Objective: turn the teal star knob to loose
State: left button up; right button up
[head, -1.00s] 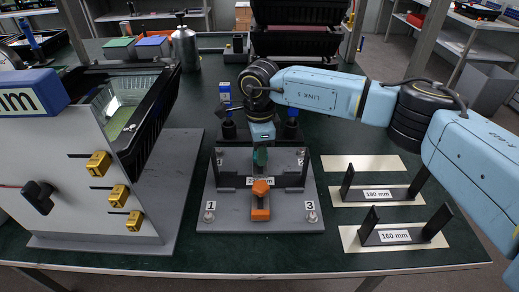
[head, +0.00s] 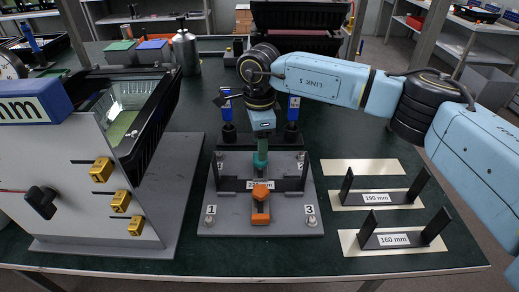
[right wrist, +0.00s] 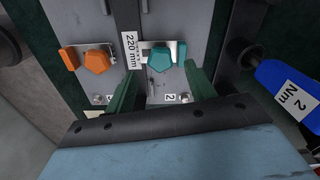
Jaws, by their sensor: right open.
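The teal star knob (right wrist: 160,60) sits on a small metal plate in the right wrist view, just past my fingertips. My right gripper (right wrist: 161,74) is open there, with one green finger on each side below the knob; I cannot tell whether either finger touches it. In the head view my right gripper (head: 261,158) points down over the back half of the grey fixture (head: 225,228). The knob is hidden behind the fingers in that view. My left gripper is not in view.
An orange star knob (head: 260,192) stands at the fixture's front, beyond the dark 220 mm bar. Blue-handled tools (head: 228,107) stand close behind the fixture. Gauge stands marked 190 mm (head: 376,198) and 160 mm (head: 394,240) are at right. A grey panel (head: 70,165) is at left.

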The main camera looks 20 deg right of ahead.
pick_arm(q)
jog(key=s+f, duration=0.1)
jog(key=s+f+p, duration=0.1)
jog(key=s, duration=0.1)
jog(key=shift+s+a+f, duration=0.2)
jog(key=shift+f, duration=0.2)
pick_arm(e)
notch_tip(320, 180, up, 9)
jog(key=shift+r, duration=0.15)
